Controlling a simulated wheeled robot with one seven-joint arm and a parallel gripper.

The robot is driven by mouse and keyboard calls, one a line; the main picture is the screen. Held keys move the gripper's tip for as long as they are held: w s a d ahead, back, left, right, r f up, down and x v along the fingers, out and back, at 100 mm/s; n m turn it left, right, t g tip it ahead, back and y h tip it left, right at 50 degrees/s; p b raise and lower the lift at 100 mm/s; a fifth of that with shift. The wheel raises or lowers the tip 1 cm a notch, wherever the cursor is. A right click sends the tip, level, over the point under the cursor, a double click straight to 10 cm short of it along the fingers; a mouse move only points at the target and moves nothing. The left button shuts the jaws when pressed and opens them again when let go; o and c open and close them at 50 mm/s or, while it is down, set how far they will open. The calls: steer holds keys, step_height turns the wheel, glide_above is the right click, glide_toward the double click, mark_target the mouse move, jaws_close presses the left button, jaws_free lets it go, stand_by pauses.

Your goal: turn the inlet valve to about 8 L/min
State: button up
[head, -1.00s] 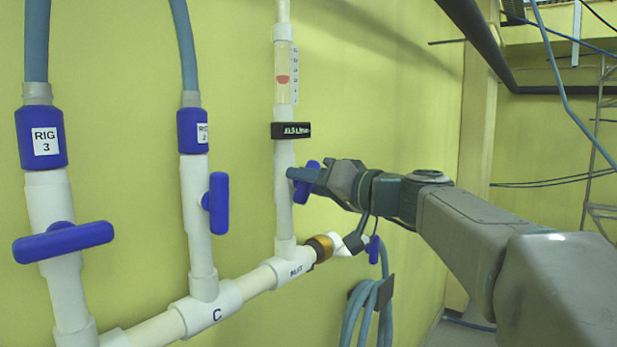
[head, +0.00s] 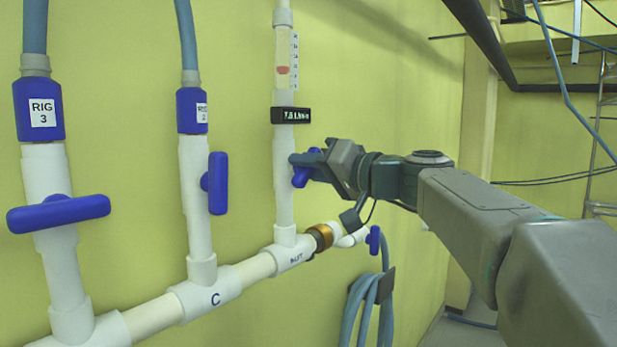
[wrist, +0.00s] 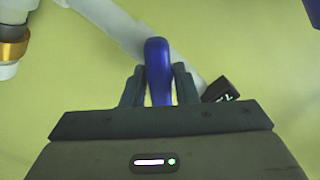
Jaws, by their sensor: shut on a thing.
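The blue inlet valve handle (head: 300,178) is on the white vertical inlet pipe (head: 284,195) and sits tilted. My gripper (head: 311,163) reaches it from the right and is shut on it. In the wrist view the handle (wrist: 158,70) stands between the two fingers of my gripper (wrist: 159,86), and its lower end is hidden. Above the valve, a black flow display (head: 291,115) shows small white digits, which seem to read 7.8 L/min but are blurred. Above it, the clear flow tube (head: 283,48) holds a red float (head: 283,70) beside a scale.
Left of the inlet, two pipes carry blue handles, one labelled RIG 3 (head: 43,113) and one above pipe joint C (head: 218,183). Below my gripper are a brass fitting (head: 320,236), a small blue valve (head: 374,241) and a coiled hose (head: 367,305). A yellow wall lies close behind.

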steer(key=o, duration=0.8)
steer(key=shift+o, duration=0.2)
steer(key=b+v, duration=0.3)
steer(key=v, duration=1.1)
steer(key=shift+a, duration=0.1)
